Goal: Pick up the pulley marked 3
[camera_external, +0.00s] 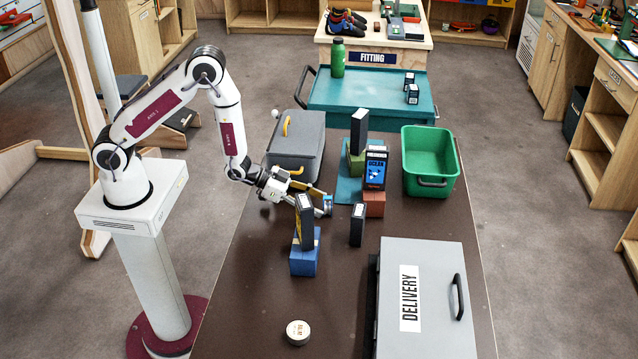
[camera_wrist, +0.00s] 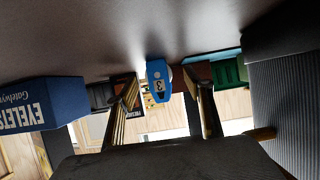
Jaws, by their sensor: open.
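The pulley marked 3 (camera_wrist: 158,86) is blue, with a dark 3 on a white patch. In the wrist view it shows between the two fingers of my gripper (camera_wrist: 163,92), with a gap on each side. In the external view the small blue pulley (camera_external: 328,205) is at the fingertips of my gripper (camera_external: 319,201), low over the brown table. My gripper is open and reaches in from the left. I cannot tell how far the pulley lies between the fingers.
A dark box (camera_external: 305,225) stands on a blue block (camera_external: 304,256) close in front of my gripper. Another dark box (camera_external: 357,223) stands to the right. A grey toolbox (camera_external: 297,150) is behind. A green bin (camera_external: 431,190) and a grey DELIVERY case (camera_external: 440,300) are further right.

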